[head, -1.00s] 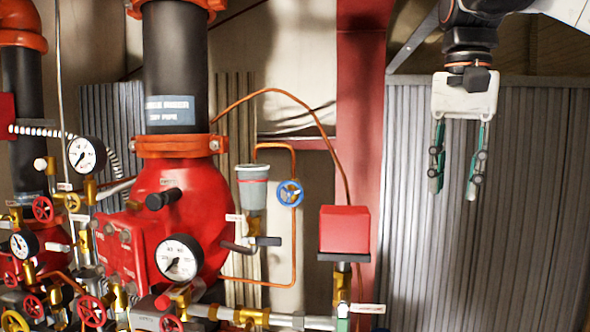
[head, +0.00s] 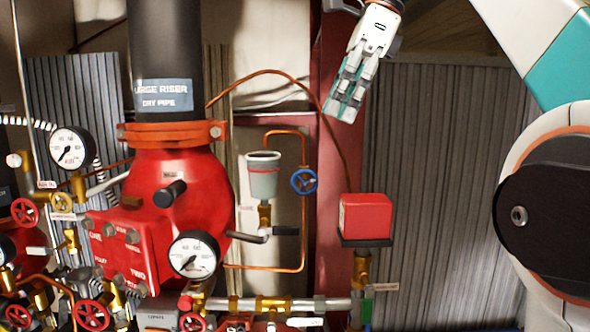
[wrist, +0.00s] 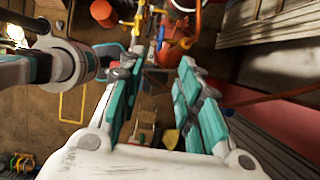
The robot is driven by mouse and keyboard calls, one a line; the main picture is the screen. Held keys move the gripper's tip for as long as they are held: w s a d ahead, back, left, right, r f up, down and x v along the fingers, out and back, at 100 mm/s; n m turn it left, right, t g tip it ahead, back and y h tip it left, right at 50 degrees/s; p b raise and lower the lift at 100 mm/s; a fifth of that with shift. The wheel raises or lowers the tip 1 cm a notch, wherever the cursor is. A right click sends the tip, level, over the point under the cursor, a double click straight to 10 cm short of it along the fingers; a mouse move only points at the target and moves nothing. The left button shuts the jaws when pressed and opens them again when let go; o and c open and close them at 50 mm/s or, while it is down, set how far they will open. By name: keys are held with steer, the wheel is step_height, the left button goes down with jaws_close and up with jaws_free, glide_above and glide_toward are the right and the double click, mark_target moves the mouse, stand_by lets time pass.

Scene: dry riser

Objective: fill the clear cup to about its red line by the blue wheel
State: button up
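The clear cup (head: 263,178) looks greyish and stands upright on a brass fitting, right of the red valve body. A faint reddish line shows near its top; I cannot make out any water level. The blue wheel (head: 304,181) sits just right of the cup on a thin copper pipe that bends over the cup's mouth. My gripper (head: 341,108) is above and right of the wheel, apart from it, fingers pointing down and slightly left. In the wrist view my gripper (wrist: 163,62) has its fingers apart with nothing between them.
A red box (head: 366,215) stands right of and below the wheel. A lever handle (head: 286,231) is under the cup. A pressure gauge (head: 194,255) and several small red wheels are lower left. A red column (head: 325,150) and corrugated panel (head: 440,190) stand behind.

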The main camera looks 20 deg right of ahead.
mark_target(311, 171)
steer(key=x, duration=1.3)
steer(key=shift+a+f, duration=0.15)
steer(key=shift+s, duration=0.1)
jaws_close()
